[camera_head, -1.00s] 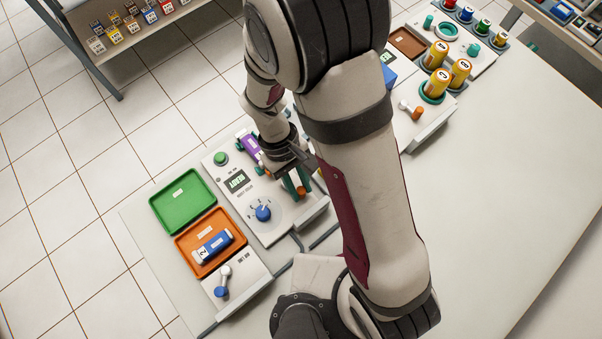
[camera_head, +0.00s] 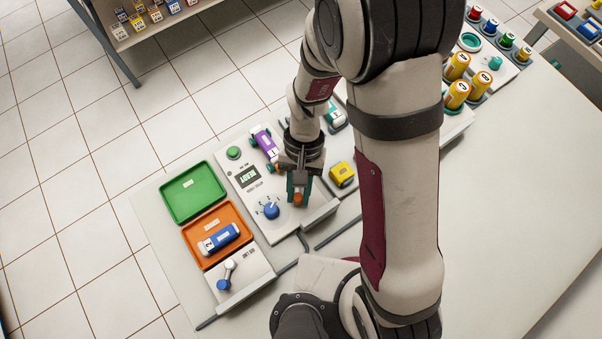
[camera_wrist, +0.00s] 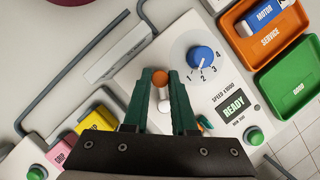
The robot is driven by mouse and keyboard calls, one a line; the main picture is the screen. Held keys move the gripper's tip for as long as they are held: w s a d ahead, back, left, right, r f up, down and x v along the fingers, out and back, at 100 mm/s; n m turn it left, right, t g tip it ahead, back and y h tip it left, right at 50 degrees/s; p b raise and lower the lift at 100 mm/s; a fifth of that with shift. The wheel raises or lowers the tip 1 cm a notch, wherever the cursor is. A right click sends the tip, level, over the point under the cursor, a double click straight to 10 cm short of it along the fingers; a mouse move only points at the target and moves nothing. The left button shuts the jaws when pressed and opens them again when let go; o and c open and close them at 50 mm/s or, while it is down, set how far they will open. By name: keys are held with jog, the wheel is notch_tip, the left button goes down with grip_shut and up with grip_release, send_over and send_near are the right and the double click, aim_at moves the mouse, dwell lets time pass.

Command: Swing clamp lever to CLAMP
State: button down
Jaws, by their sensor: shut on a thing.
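The clamp lever is a short white handle (camera_wrist: 164,104) with an orange knob (camera_wrist: 160,78), on the white control panel (camera_wrist: 140,72) in the wrist view. My gripper (camera_wrist: 161,76) has its two green fingers closed on either side of the lever's knob end. In the head view the orange knob (camera_head: 298,199) shows between the tips of my gripper (camera_head: 299,190), near the panel's front edge. The lever's pivot and any CLAMP marking are hidden or unreadable.
A blue dial (camera_wrist: 200,57) and a READY display (camera_wrist: 234,104) sit beside the lever. A purple motor (camera_head: 264,141) lies behind my gripper. A yellow block (camera_head: 342,173) is to the right; green (camera_head: 166,198) and orange (camera_head: 186,246) trays are to the left. Bare table lies further right.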

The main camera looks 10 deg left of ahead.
jog(key=shift+a+m, duration=0.1)
jog(key=shift+m, duration=0.2)
dwell(0.4)
jog(key=c, duration=0.7)
grip_release()
jog(key=shift+r, duration=0.15)
jog(key=v, duration=1.5)
jog(key=shift+d+r, duration=0.2)
jog(key=shift+r, duration=0.1)
jog(key=s+d+r+m+t, duration=0.1)
jog(key=s+d, duration=0.2)
jog(key=s, duration=0.1)
jog(key=s+d+r+m+t+y, duration=0.1)
jog(key=s+d+m+t, duration=0.1)
jog(key=s+d, duration=0.1)
jog(key=s+d+r+m+t, duration=0.1)
jog(key=s+d+m, duration=0.1)
jog(key=s+d, duration=0.2)
jog(key=shift+s+d+r+y, duration=0.3)
jog(key=shift+d+r+y, duration=0.1)
jog(key=shift+d, duration=0.15)
